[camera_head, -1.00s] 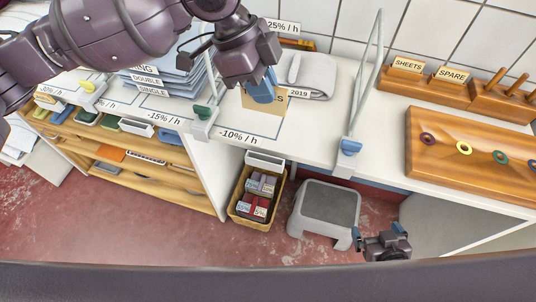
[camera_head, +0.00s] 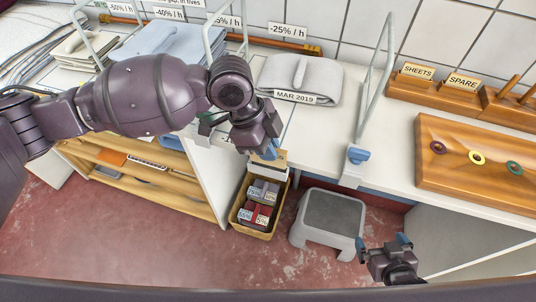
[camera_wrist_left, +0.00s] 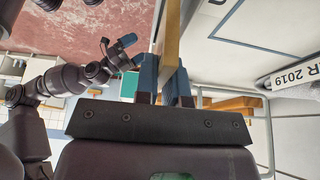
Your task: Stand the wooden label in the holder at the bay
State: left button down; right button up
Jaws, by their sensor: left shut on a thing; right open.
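The wooden label (camera_head: 281,157) is held by my left gripper (camera_head: 266,152), whose blue fingers are shut on it at the counter's front edge, above the basket. In the left wrist view the label (camera_wrist_left: 173,35) shows nearly edge-on between the fingers; its text cannot be read. Two other wooden labels, SHEETS (camera_head: 416,71) and SPARE (camera_head: 463,82), stand in wooden holders (camera_head: 432,91) at the back right. I cannot tell which holder is the bay's. My right gripper (camera_head: 387,245) is open and empty, low in front of the counter.
A folded grey cloth marked MAR 2019 (camera_head: 300,78) lies on the counter. Metal-framed dividers (camera_head: 375,90) rise from it. A peg board with coloured rings (camera_head: 475,157) lies at the right. A basket of boxes (camera_head: 258,205) and a grey step stool (camera_head: 328,218) stand on the floor.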

aim_at(272, 164)
pick_arm(q)
jog(key=shift+f, duration=1.6)
jog(key=shift+f, duration=0.15)
jog(key=c, duration=1.2)
grip_release()
jog(key=p+v, duration=0.1)
jog(key=v, duration=1.1)
